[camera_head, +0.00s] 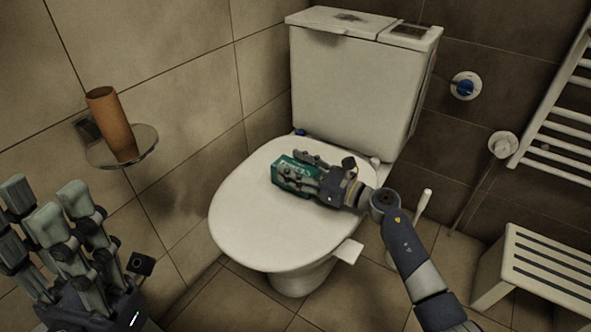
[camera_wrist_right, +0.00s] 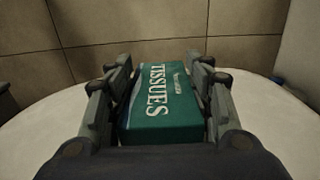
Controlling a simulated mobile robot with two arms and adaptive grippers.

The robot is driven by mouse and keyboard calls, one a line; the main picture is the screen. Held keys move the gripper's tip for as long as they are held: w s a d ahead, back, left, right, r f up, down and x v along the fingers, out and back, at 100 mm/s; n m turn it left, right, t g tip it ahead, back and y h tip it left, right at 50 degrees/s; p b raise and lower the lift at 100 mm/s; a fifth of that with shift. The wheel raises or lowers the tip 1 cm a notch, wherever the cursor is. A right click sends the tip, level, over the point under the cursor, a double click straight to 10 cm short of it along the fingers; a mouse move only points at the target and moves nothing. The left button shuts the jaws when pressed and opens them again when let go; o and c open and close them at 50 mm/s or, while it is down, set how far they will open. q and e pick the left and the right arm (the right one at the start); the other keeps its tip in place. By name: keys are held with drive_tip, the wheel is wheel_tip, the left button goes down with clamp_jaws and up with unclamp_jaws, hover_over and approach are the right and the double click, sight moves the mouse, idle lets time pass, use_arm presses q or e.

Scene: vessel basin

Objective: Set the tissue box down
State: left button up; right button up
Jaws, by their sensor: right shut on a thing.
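The green tissue box (camera_head: 287,178) is at the closed white toilet lid (camera_head: 240,225) in the head view. My right gripper (camera_head: 300,176) is shut on it, with fingers on both sides. In the right wrist view the tissue box (camera_wrist_right: 160,105) shows the word TISSUES and lies between the fingers of my right gripper (camera_wrist_right: 160,90), above the pale lid (camera_wrist_right: 40,130). I cannot tell whether its underside touches the lid. My left gripper (camera_head: 60,225) is at the lower left of the head view, fingers spread and raised, with nothing between them.
The toilet tank (camera_head: 350,85) stands behind the lid. A glass wall shelf (camera_head: 140,150) at the left holds a brown cylinder (camera_head: 112,125). A slatted stool (camera_head: 540,270) and a white towel rail (camera_head: 565,110) are at the right. Most of the lid around the box is bare.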

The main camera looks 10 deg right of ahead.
drive_tip(key=shift+f, duration=0.1)
drive_tip(key=o, duration=1.1)
